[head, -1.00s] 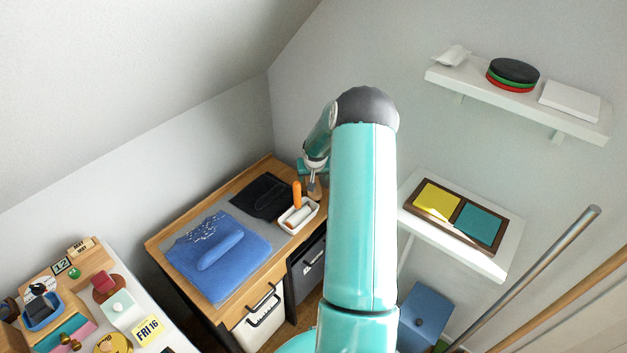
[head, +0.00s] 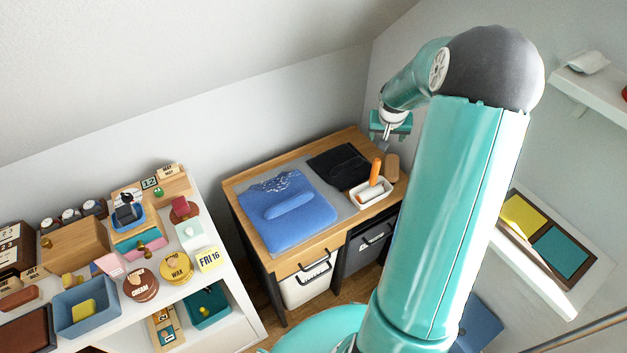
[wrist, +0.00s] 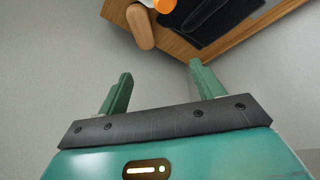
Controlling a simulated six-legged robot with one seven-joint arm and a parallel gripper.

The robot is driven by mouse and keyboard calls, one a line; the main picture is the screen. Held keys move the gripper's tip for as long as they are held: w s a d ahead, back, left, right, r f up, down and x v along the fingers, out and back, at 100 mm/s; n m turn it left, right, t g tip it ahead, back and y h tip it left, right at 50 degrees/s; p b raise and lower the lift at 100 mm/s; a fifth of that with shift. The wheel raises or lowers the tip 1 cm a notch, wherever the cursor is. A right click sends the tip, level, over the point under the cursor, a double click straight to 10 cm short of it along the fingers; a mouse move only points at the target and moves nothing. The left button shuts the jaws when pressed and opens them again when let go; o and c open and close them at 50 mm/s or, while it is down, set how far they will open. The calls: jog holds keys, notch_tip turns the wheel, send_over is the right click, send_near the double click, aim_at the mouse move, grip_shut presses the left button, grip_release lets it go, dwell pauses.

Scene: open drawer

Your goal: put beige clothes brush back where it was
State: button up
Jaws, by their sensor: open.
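A beige, rounded block that looks like the clothes brush (head: 392,167) is at the right end of the wooden desk, beside the white tray. It also shows at the top of the wrist view (wrist: 140,27), near the desk edge. My gripper (head: 390,130) is above and behind it in the head view, apart from it. In the wrist view my gripper (wrist: 160,70) has its two green fingers spread with nothing between them. The brush's underside is hidden.
The white tray (head: 362,197) holds an orange-handled thing (head: 375,171). A black cloth (head: 326,168) and a folded blue garment (head: 290,228) lie on the desk (head: 237,190). A cluttered white shelf (head: 240,300) stands left. Wall shelves (head: 548,285) are at right.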

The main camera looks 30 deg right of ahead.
jog(key=s+a+r+n, duration=0.2)
jog(key=s+a+r, duration=0.1)
jog(key=a+r, duration=0.65)
jog(key=s+a+r+n, duration=0.1)
jog(key=s+a+r, duration=0.2)
jog(key=a+r, duration=0.65)
jog(key=s+a+r+n+t+y, duration=0.1)
jog(key=s+a+n+t+y, duration=0.1)
jog(key=s+a, duration=1.4)
jog(key=shift+a+r+n+y, duration=0.2)
jog(key=shift+a+n+y, duration=0.45)
jog(key=shift+n, duration=0.25)
jog(key=shift+s, duration=0.1)
